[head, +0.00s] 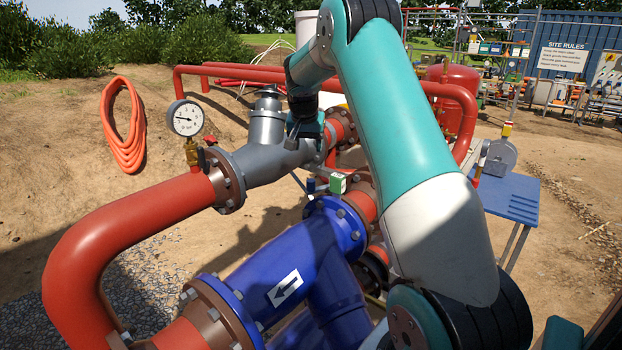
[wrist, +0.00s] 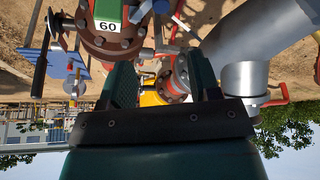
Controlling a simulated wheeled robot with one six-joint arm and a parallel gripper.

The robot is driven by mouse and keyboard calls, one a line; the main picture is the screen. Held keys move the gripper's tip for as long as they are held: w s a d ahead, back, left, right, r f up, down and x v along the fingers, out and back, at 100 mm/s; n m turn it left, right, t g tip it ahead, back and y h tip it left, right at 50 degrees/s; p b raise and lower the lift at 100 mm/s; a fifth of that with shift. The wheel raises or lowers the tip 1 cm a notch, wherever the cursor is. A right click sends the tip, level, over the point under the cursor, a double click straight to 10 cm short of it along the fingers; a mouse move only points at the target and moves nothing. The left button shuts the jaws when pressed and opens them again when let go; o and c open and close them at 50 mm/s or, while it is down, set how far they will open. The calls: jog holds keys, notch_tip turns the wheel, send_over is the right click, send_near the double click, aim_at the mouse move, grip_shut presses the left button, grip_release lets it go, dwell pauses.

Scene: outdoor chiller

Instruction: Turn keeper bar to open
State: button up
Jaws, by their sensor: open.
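I cannot make out the keeper bar for certain in either view. In the head view my gripper (head: 297,138) hangs at the end of the teal arm, over the right end of the grey pipe fitting (head: 262,150). In the wrist view the two dark fingers stand apart, and my gripper (wrist: 162,78) is open with nothing held between them. Past the fingertips are a flange (wrist: 176,82) and small grey metal parts (wrist: 148,52). A dark lever handle (wrist: 40,72) shows at the far left of that view. The arm hides part of the pipework.
A pressure gauge (head: 186,118) stands left of the grey fitting. A blue strainer body (head: 290,275) with a white arrow lies below. Red pipes (head: 150,210) run around the work area. A blue table (head: 512,198) stands right.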

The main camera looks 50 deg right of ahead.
aim_at(311, 180)
jog(key=p+x, duration=0.6)
jog(key=x, duration=1)
jog(key=shift+f+p, duration=0.3)
jog(key=shift+f, duration=0.1)
grip_shut()
